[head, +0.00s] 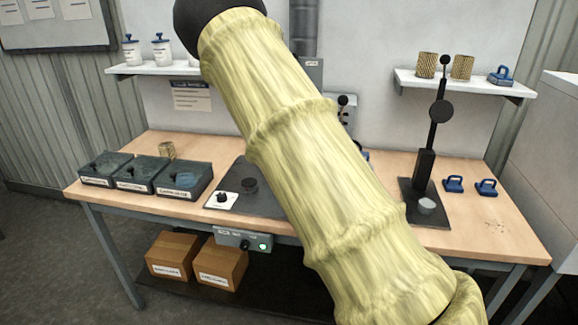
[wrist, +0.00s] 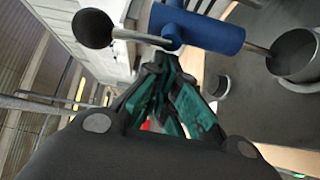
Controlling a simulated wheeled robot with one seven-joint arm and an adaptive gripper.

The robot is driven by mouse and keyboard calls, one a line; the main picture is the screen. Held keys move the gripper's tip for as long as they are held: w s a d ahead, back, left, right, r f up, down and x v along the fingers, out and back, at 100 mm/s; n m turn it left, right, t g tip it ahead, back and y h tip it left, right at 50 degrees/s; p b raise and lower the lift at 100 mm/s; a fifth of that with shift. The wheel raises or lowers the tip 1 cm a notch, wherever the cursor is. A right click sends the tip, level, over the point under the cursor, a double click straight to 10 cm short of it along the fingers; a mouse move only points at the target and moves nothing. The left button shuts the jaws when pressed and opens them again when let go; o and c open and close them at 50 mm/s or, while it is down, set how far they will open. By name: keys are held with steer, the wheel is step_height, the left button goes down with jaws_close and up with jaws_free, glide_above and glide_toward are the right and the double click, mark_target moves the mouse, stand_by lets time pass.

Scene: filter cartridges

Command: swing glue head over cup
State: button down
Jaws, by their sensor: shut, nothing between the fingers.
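A blue cylinder (wrist: 215,32) shows at the top of the wrist view, with a thin rod running left to a black ball knob (wrist: 92,28). On its right a metal rod joins it to a grey cylindrical head (wrist: 294,56), which looks like the glue head. A smaller grey cup-like piece (wrist: 217,88) is on the dark plate, left of and apart from that head. My gripper (wrist: 163,62) is shut and empty, its tips close below the blue cylinder; contact cannot be told. In the head view my arm hides the gripper and most of this station.
The workbench (head: 120,205) carries three dark labelled bins (head: 145,176) at left. A dark plate (head: 240,205) lies mid-bench. A black upright press (head: 424,165) stands at right, near two blue parts (head: 453,184). Wall shelves hold jars and cartridges.

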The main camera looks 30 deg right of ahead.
steer(key=shift+s+d, duration=0.45)
steer(key=shift+d, duration=0.2)
steer(key=shift+s+d, duration=0.15)
steer(key=shift+d, duration=0.05)
steer(key=shift+a+b, duration=0.15)
steer(key=shift+b, duration=0.15)
steer(key=w+a, duration=0.2)
steer(key=a, duration=0.2)
steer(key=s+b, duration=0.2)
steer(key=s, duration=0.8)
steer(key=shift+b, duration=0.35)
steer(key=shift+s+a+r, duration=0.1)
steer(key=shift+a, duration=0.05)
